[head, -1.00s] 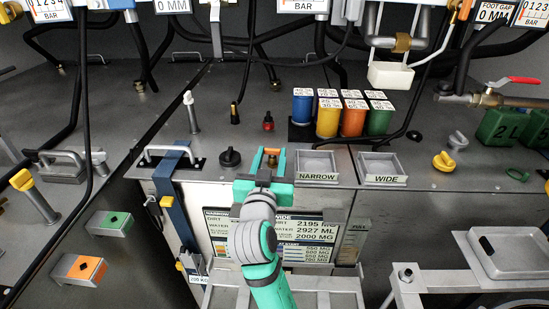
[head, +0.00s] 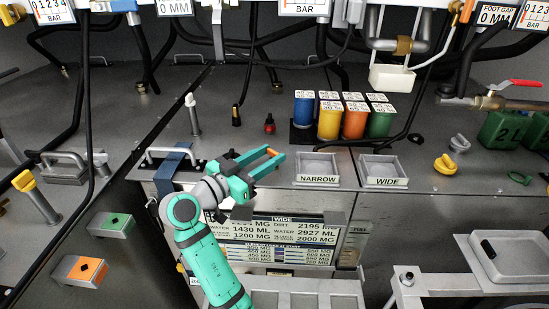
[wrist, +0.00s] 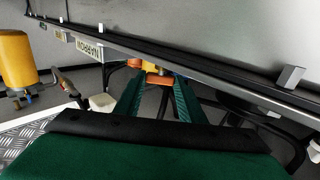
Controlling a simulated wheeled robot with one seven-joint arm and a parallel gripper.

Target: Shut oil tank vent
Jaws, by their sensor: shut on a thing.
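My gripper (head: 267,162) is in the middle of the head view, over the front edge of the bench, left of the NARROW tray. Its green fingers reach up and to the right. They are shut on a small orange piece (wrist: 157,80) at their tips, also visible in the wrist view. What this piece belongs to is not clear. No label names the oil tank vent, so I cannot tell which part it is. A yellow knob (head: 445,163) and a grey knob (head: 459,142) stand on the right of the bench, apart from my gripper.
The NARROW tray (head: 318,180) and WIDE tray (head: 384,183) lie right of my gripper. Several coloured cylinders (head: 328,122) stand behind them. A red fitting (head: 269,124) and a blue strap (head: 165,176) are nearby. Black hoses hang at the back.

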